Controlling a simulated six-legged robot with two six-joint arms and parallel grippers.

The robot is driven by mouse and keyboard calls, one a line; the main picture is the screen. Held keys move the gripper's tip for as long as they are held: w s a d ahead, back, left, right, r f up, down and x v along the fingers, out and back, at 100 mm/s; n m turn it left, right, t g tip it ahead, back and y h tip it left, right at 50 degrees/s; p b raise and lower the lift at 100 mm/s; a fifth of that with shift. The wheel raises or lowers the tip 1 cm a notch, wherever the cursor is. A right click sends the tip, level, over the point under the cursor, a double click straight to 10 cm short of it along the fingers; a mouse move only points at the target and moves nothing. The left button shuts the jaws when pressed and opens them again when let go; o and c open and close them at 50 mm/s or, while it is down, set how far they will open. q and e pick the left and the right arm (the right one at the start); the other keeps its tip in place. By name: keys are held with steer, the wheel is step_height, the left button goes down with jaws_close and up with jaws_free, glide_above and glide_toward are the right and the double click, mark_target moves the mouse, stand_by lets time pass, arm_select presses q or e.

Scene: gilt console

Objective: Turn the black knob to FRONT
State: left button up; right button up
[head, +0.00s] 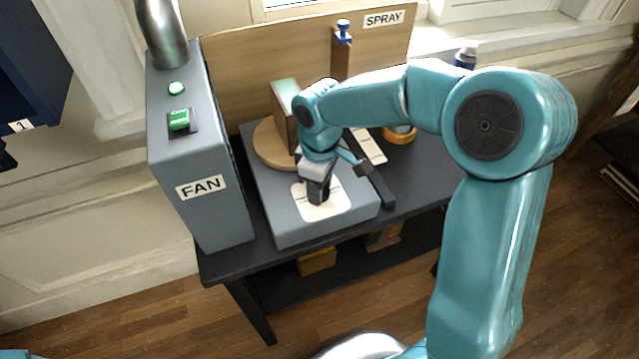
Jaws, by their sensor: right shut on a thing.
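A grey control box (285,222) sits on the dark table, with a white label plate (336,207) on its top. My right gripper (318,192) reaches down from above to the middle of this plate. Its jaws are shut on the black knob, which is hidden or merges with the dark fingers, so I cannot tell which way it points. The small print on the plate is too blurred to read, so I cannot make out the FRONT mark. My left gripper is out of view.
A grey FAN cabinet (212,219) with green controls stands at left. A round wooden turntable (265,147) bearing an upright block (284,113) is behind the gripper. A SPRAY sign (384,18) is on the wooden backboard. A blue-and-white bottle (466,55) stands at the back right.

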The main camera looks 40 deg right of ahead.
steer(key=shift+w+d+r, duration=0.1)
steer(key=shift+r, duration=0.1)
steer(key=o, duration=0.8)
steer(key=shift+c, duration=0.2)
steer(key=o, duration=0.3)
steer(key=shift+f, duration=0.1)
steer(key=shift+r, duration=0.2)
step_height(320, 180, up, 16)
steer(key=shift+p, duration=0.35)
steer(key=shift+s, duration=0.2)
